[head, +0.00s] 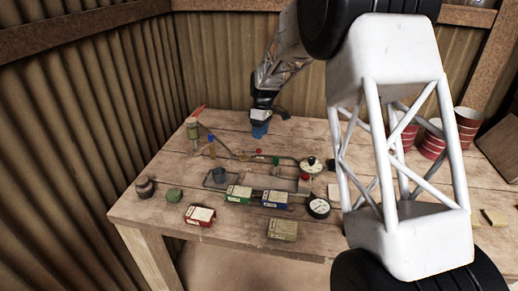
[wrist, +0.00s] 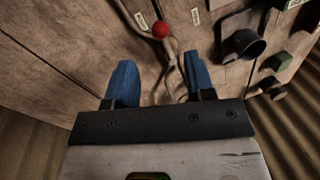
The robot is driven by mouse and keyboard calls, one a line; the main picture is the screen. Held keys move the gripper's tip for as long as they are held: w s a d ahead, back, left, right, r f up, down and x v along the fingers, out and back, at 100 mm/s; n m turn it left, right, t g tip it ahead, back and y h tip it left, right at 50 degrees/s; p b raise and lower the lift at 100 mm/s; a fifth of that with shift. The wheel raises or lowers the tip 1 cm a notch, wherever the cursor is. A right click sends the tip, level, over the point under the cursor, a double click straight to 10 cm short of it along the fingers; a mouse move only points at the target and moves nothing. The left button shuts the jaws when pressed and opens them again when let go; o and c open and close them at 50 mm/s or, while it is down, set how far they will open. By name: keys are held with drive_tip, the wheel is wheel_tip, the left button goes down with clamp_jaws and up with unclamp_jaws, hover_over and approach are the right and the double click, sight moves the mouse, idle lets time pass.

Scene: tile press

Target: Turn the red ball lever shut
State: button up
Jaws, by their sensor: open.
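The red ball (wrist: 161,29) of the lever shows in the wrist view, on top of a pale branching pipe or fitting. In the head view a small red ball (head: 259,151) sits above the pipework at the middle of the table. My gripper (wrist: 158,65) has two blue fingers, spread apart with nothing held between them. In the wrist view the ball lies just beyond the fingertips, roughly between them. In the head view my gripper (head: 260,130) is low over the table, behind the ball. The lever's arm and exact angle are too small to tell.
A dark cup-shaped part (wrist: 243,45) stands right of the fingers in the wrist view. In the head view a pressure gauge (head: 318,207), a red box (head: 200,215), a green block (head: 174,195) and several other boxes lie nearer the front. Red-striped cups (head: 468,125) stand at the right.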

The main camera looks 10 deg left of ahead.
drive_tip(key=shift+s+a+f, duration=0.1)
drive_tip(key=shift+s+f, duration=0.1)
drive_tip(key=shift+f, duration=0.95)
drive_tip(key=shift+s+d+f, duration=0.1)
drive_tip(key=shift+s+f, duration=0.15)
drive_tip(key=shift+f, duration=0.95)
drive_tip(key=shift+s+a+f, duration=0.1)
drive_tip(key=shift+s+f, duration=0.1)
drive_tip(key=shift+f, duration=0.95)
clamp_jaws()
